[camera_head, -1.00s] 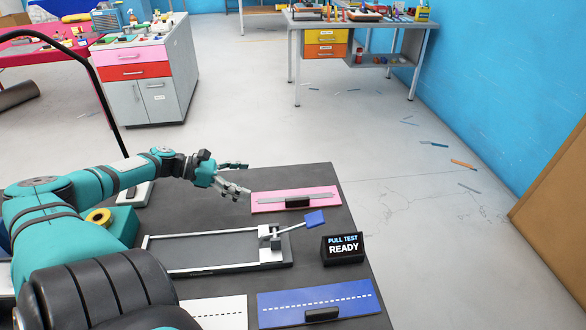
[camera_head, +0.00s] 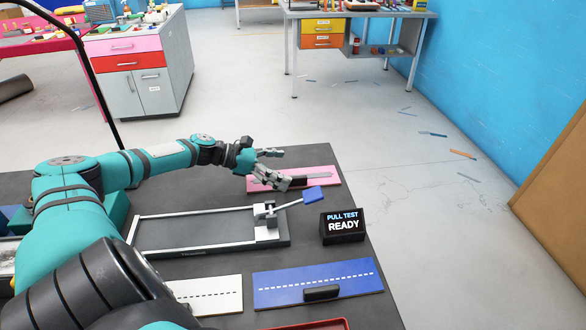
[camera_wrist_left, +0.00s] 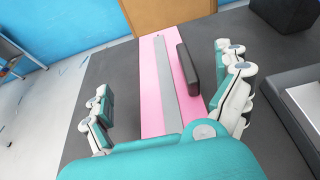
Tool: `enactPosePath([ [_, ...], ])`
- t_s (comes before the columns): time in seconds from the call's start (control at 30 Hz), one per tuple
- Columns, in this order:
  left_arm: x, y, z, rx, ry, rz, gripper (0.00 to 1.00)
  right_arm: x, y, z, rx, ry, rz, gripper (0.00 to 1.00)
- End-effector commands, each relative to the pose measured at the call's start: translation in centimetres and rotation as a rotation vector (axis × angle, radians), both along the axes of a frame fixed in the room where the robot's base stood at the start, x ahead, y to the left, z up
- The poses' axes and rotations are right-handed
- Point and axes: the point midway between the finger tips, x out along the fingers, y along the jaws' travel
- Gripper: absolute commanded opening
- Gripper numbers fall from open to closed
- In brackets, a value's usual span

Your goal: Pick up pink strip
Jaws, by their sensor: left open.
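The pink strip (camera_head: 325,175) lies flat on the dark table near its far right edge, with a grey band along it and a black block-like handle on top. It also shows in the left wrist view (camera_wrist_left: 152,70), with its near end hidden behind my gripper. My left gripper (camera_head: 280,168) is open and empty, over the left part of the strip. In the left wrist view my left gripper (camera_wrist_left: 166,108) has its fingers apart, one on each side of the strip. Whether they touch it cannot be told. My right gripper is not in view.
A metal-framed fixture with a blue-flagged lever (camera_head: 313,195) stands nearer. A black "PULL TEST READY" display (camera_head: 343,226) is right of it. A blue board (camera_head: 300,280) and a white board (camera_head: 207,293) lie in front.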

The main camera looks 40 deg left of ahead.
Motion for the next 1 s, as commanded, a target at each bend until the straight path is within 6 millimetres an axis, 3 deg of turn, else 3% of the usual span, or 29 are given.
enactPosePath([
  [0.4, 3.4, -2.9, -1.3, -0.002, -0.002, -0.001, 1.00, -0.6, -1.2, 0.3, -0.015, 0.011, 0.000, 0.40],
  [0.7, 3.6, -3.1, -1.6, 0.000, 0.000, -0.001, 1.00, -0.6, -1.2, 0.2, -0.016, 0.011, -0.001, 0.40],
  [1.0, 3.6, -3.1, -1.6, 0.000, 0.000, -0.001, 0.61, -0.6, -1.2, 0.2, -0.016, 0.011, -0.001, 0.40],
])
